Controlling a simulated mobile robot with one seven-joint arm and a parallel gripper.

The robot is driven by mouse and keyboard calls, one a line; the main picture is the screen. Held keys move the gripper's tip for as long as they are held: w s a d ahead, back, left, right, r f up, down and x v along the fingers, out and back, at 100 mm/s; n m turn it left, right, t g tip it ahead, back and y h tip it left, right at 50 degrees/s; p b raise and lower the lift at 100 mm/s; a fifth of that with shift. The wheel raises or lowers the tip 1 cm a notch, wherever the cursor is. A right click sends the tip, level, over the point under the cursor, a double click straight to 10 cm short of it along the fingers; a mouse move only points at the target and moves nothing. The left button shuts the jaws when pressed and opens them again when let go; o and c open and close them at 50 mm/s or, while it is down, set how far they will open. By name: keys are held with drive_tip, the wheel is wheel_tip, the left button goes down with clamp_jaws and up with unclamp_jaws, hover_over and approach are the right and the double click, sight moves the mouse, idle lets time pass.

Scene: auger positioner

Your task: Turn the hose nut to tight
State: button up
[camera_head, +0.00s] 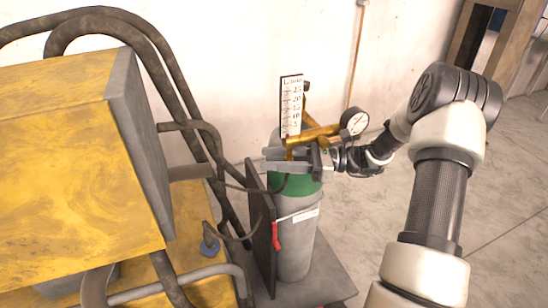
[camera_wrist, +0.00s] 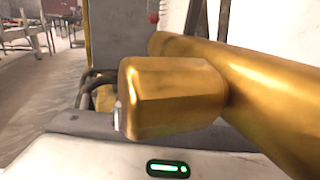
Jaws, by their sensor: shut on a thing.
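The hose nut (camera_wrist: 170,95) is a brass six-sided nut, large in the middle of the wrist view. It joins a thicker brass body (camera_wrist: 245,90) that runs off to the right. In the head view the brass regulator (camera_head: 312,136) sits atop a grey gas cylinder with a green shoulder (camera_head: 300,184). My gripper (camera_head: 280,160) reaches in from the right at the cylinder's top, just below the regulator. It is shut on the hose nut, its grey jaws pointing left. The jaws hide most of the nut in the head view.
A round pressure gauge (camera_head: 355,121) and an upright white scale (camera_head: 291,105) stand close above my gripper. A yellow machine (camera_head: 75,165) with dark bent tubes fills the left. A thin hose (camera_head: 240,187) hangs left of the cylinder. Open floor lies to the right.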

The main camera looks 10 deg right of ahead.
drive_tip(key=o, duration=1.1)
drive_tip(key=shift+c, duration=0.2)
drive_tip(key=p+v, duration=0.1)
drive_tip(key=v, duration=1.6)
drive_tip(key=shift+d, duration=0.25)
